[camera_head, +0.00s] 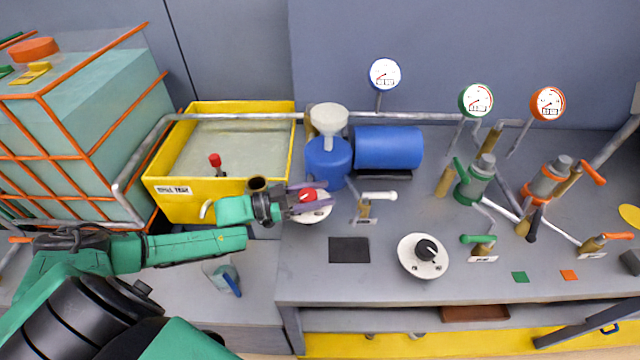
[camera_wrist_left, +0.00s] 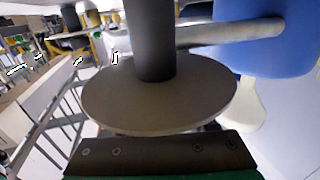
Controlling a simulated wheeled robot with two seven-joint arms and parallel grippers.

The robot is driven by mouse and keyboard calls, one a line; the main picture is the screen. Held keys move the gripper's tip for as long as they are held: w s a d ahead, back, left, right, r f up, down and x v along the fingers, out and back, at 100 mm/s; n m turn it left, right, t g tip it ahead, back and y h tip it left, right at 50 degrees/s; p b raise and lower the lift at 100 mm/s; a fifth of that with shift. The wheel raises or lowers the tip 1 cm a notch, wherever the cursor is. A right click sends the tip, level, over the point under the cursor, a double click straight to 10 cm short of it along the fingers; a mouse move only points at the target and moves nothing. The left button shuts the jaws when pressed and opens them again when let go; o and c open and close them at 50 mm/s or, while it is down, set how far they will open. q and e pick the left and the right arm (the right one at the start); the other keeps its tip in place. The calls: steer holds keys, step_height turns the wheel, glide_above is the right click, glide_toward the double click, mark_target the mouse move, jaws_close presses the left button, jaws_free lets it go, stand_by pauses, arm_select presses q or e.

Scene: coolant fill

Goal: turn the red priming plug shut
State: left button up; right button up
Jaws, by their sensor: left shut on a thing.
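The red plug (camera_head: 308,195) sits on a round white plate (camera_head: 312,214) at the left end of the grey bench, in front of the blue can. My left gripper (camera_head: 303,200) reaches in from the left, with its purple-grey fingers on both sides of the plug. It is shut on the plug, and the fingers hide part of it. In the left wrist view a dark gripper part (camera_wrist_left: 160,153) crosses the bottom, below a grey disc with a dark post (camera_wrist_left: 155,40); the red plug cannot be made out there. My right gripper is not in view.
A blue can (camera_head: 328,165) with a white funnel (camera_head: 329,118) stands just behind the plug, beside a blue cylinder (camera_head: 388,148). A white-handled valve (camera_head: 366,206) is close on the right. A yellow tank (camera_head: 185,205) is at left. A black knob (camera_head: 427,249) is further right.

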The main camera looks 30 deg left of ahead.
mark_target(310, 189)
arm_select(q)
steer(key=n+t+y+p, duration=0.2)
steer(key=n+y+p, duration=0.1)
steer(key=y+p, duration=0.1)
steer(key=a+n+t+y+p, duration=0.1)
steer(key=n+t+y+p, duration=0.1)
steer(key=n+y+p, duration=0.1)
steer(key=w+n+t+y+p, duration=0.1)
steer(key=n+t+y+p, duration=0.1)
steer(key=y+p, duration=0.3)
steer(key=shift+a+r+n, duration=0.15)
steer(key=shift+a+n, duration=0.25)
steer(key=shift+n, duration=0.2)
steer(key=shift+s+a+n+g+y+p, duration=0.2)
steer(key=shift+n+y, duration=0.35)
steer(key=shift+y, duration=0.4)
steer(key=shift+w+a+n+y+p, duration=0.15)
steer(key=shift+n+y+p, duration=0.25)
steer(key=shift+y, duration=0.6)
steer(key=shift+s+a+n+g+y+p, duration=0.1)
steer(key=shift+n+y+p, duration=0.05)
steer(key=shift+n+y, duration=0.65)
steer(key=shift+a+y, duration=0.1)
steer(key=shift+y, duration=0.15)
steer(key=o, duration=1.4)
steer(key=shift+c, duration=0.2)
steer(key=shift+f, duration=0.2)
